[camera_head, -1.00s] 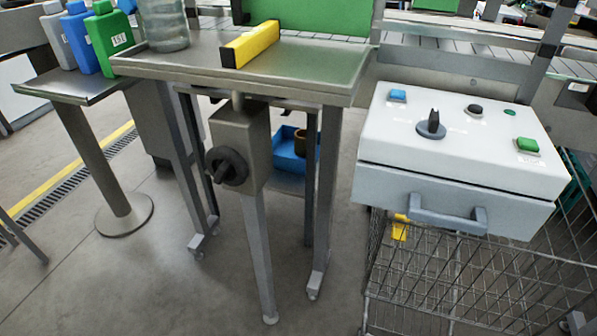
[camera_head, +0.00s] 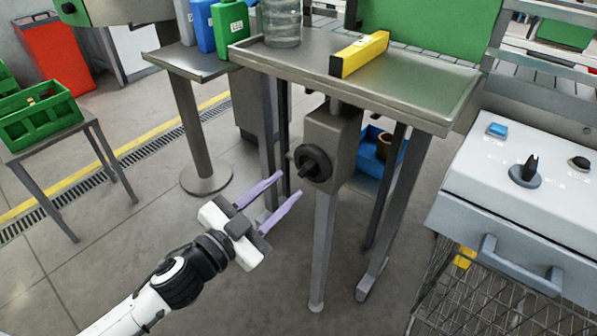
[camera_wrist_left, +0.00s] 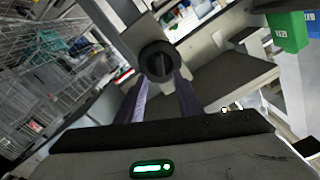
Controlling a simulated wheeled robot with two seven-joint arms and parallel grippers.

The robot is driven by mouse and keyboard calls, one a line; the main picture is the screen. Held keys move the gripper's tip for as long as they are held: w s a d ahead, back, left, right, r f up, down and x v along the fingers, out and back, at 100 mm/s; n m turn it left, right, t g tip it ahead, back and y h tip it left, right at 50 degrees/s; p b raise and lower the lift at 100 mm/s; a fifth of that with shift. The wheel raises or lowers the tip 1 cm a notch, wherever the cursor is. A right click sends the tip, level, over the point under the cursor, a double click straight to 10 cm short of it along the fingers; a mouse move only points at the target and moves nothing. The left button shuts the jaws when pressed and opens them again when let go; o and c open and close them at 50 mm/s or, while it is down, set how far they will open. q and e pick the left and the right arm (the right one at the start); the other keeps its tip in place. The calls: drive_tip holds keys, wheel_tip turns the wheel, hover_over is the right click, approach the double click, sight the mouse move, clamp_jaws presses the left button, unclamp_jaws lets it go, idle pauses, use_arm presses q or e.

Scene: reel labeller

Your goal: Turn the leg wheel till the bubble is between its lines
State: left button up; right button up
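The leg wheel (camera_head: 312,163) is a black round knob with a raised grip bar, on a grey box (camera_head: 336,140) on the table's front leg. It also shows in the wrist view (camera_wrist_left: 158,61), ahead of the fingertips. The yellow spirit level (camera_head: 362,56) lies on the steel table top (camera_head: 420,95); its bubble and lines cannot be made out. My left gripper (camera_head: 289,184) has two lilac fingers, spread apart with nothing between them. It points at the wheel from the lower left, apart from it as far as I can tell. My right gripper is not in view.
A clear jar (camera_head: 281,24) stands on the table top. Blue and green bottles (camera_head: 232,28) stand on a side stand. A white control box (camera_head: 545,185) sits on a wire cart at right. A blue bin (camera_head: 370,155) is behind the leg.

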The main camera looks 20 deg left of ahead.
sight(303, 171)
use_arm(q)
drive_tip(key=x, duration=0.6)
drive_tip(key=shift+p, duration=0.3)
clamp_jaws()
